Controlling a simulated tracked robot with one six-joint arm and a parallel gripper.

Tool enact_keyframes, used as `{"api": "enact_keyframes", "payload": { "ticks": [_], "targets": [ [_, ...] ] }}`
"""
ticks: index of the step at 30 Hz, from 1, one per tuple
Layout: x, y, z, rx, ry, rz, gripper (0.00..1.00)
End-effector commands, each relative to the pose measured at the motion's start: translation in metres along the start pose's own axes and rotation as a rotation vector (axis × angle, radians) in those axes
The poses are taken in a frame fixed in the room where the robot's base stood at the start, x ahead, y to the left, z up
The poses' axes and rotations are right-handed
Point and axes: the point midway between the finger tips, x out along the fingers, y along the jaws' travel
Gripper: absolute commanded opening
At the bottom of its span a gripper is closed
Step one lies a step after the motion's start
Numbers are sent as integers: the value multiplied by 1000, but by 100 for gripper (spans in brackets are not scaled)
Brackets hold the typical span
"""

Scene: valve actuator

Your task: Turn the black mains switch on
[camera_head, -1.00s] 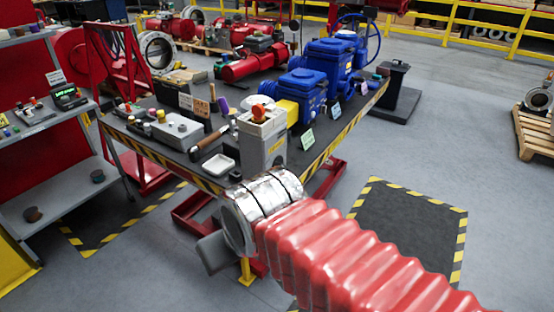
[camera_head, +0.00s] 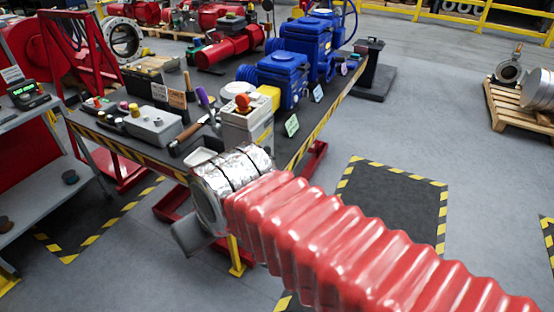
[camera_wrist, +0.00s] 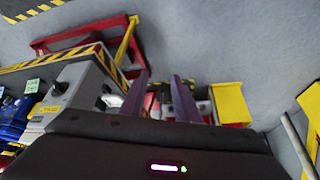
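A black knob (camera_wrist: 60,88), which may be the mains switch, sits on the side of a grey box in the wrist view, left of my gripper. Its setting is too small to read. The grey box (camera_head: 244,130), with a red-orange knob (camera_head: 243,101) on top, stands at the near end of the bench in the head view. The black knob cannot be made out there. My gripper (camera_wrist: 160,88) shows two purple fingers apart with nothing between them. It is away from the box. In the head view my red-sleeved arm hides most of the gripper.
The bench (camera_head: 150,163) has a striped edge and holds blue actuators (camera_head: 284,75), a grey button box (camera_head: 152,124) and a wooden-handled tool (camera_head: 187,139). A shelf unit (camera_head: 45,198) stands at the left. The floor mat (camera_head: 397,205) on the right is clear.

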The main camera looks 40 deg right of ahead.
Motion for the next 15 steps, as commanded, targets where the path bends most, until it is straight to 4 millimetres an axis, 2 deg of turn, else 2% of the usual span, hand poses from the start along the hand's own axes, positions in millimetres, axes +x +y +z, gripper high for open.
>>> {"api": "enact_keyframes", "payload": {
  "ticks": [5,15],
  "targets": [
    [13,6,5,94,-87,-25,29],
    [47,24,13,442,-326,-170,29]
  ]
}}
